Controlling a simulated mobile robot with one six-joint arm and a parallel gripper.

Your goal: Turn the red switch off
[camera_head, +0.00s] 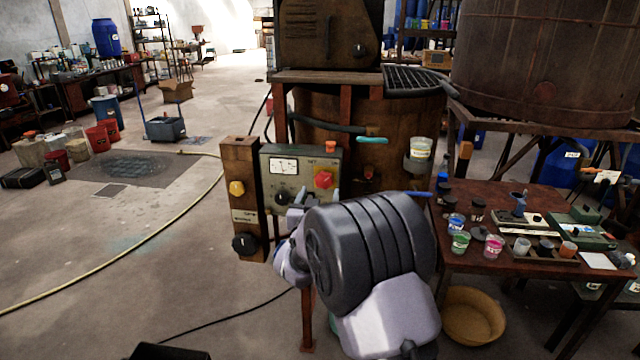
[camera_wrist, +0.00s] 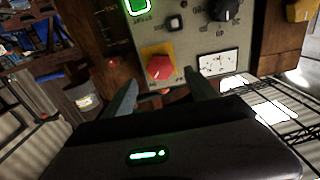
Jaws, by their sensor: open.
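The red switch (camera_head: 323,180) sits on the right side of a grey control panel (camera_head: 302,182). In the wrist view the red switch (camera_wrist: 160,67) is a round red knob on a yellow plate, on the upside-down-looking panel (camera_wrist: 200,42). My gripper (camera_head: 316,196) is in front of the panel, just below the switch in the head view. In the wrist view my gripper (camera_wrist: 161,78) has its two fingers apart, one on each side of the switch's lower edge, with nothing held. I cannot tell whether a finger touches the switch.
The panel also bears a dial gauge (camera_head: 283,166) and a black knob (camera_head: 283,198). A wooden post with a yellow button (camera_head: 236,188) stands to its left. A table (camera_head: 450,262) with several small pots is at right. Open floor lies at left, crossed by a yellow hose (camera_head: 130,254).

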